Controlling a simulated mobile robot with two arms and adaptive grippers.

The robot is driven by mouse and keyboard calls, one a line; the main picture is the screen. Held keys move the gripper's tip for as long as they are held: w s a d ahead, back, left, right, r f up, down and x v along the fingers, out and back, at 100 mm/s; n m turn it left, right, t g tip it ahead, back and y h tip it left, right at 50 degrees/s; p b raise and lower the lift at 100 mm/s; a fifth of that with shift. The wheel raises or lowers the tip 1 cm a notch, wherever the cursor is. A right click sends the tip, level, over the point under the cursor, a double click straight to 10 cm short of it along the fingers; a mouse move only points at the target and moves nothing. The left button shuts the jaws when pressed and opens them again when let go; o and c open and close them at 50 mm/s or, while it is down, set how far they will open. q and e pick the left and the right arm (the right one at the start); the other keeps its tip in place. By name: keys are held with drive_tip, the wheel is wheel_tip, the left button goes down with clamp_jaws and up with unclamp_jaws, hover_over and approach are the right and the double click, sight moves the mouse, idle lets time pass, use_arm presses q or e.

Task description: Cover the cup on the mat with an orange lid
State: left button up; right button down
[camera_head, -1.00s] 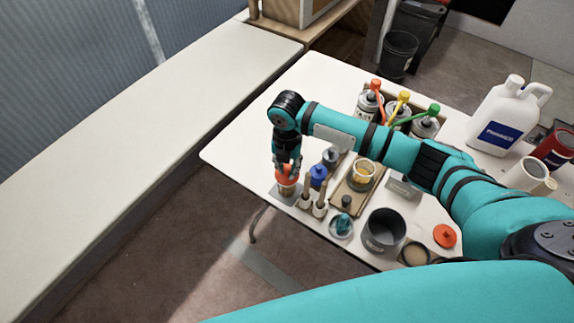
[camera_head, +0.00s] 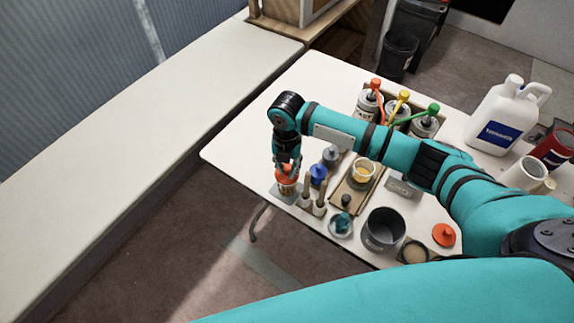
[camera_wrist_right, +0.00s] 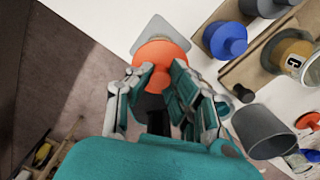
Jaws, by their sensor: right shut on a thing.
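My right gripper (camera_head: 287,164) is shut on an orange lid (camera_head: 286,174) by its raised middle. The lid is at the top of a small cup (camera_head: 287,188) on a grey mat (camera_head: 279,196) at the table's near left edge. In the right wrist view the lid (camera_wrist_right: 160,52) lies between my fingers (camera_wrist_right: 160,72) and hides the cup; a corner of the mat (camera_wrist_right: 158,27) shows beyond it. I cannot tell whether the lid is fully seated. Another orange lid (camera_head: 444,235) lies at the near right of the table. My left gripper is out of view.
Close right of the mat stand brushes with pale handles (camera_head: 306,199) and a blue-lidded container (camera_head: 318,175). A wooden tray (camera_head: 343,203), a dark grey pot (camera_head: 383,230) and a teal lid (camera_head: 341,225) are further right. The table's left part is clear.

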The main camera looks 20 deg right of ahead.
drive_tip(key=shift+p, duration=0.3)
drive_tip(key=shift+f, duration=0.45)
idle(1.4)
drive_tip(key=c, duration=0.7)
unclamp_jaws()
drive_tip(key=shift+r+p, duration=0.2)
drive_tip(key=shift+p, duration=0.15)
drive_tip(key=shift+r+p, duration=2.35)
drive_tip(key=shift+a, duration=0.1)
